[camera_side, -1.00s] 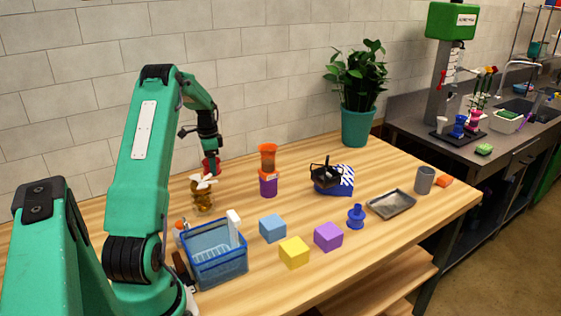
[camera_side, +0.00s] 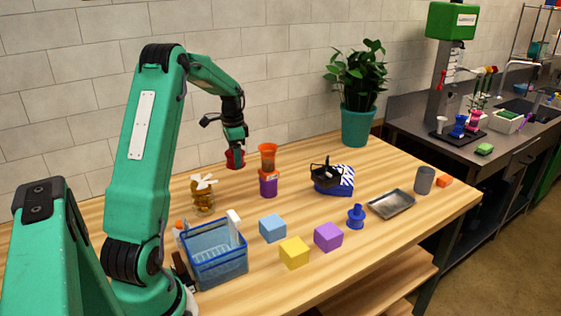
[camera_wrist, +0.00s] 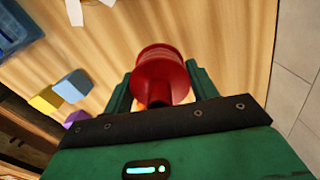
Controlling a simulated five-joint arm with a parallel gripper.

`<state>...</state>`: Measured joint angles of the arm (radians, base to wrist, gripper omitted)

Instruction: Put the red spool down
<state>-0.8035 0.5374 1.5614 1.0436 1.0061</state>
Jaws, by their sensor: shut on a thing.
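The red spool (camera_side: 235,158) is held at the lower end of my gripper (camera_side: 235,148), above the table between the amber jar and the orange-and-purple stack. In the wrist view the red spool (camera_wrist: 161,74) sits between the two green fingers of my gripper (camera_wrist: 160,90), which is shut on it. The spool appears raised off the wooden table (camera_side: 330,200). An orange patch shows just below the spool in the wrist view; most of what it belongs to is hidden.
An amber jar (camera_side: 203,195) with a white top stands left of the spool. An orange-and-purple stack (camera_side: 268,172) stands close on its right. A blue basket (camera_side: 217,265), blue block (camera_side: 272,228), yellow block (camera_side: 294,253) and purple block (camera_side: 328,237) lie nearer. A metal tray (camera_side: 391,204) is further right.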

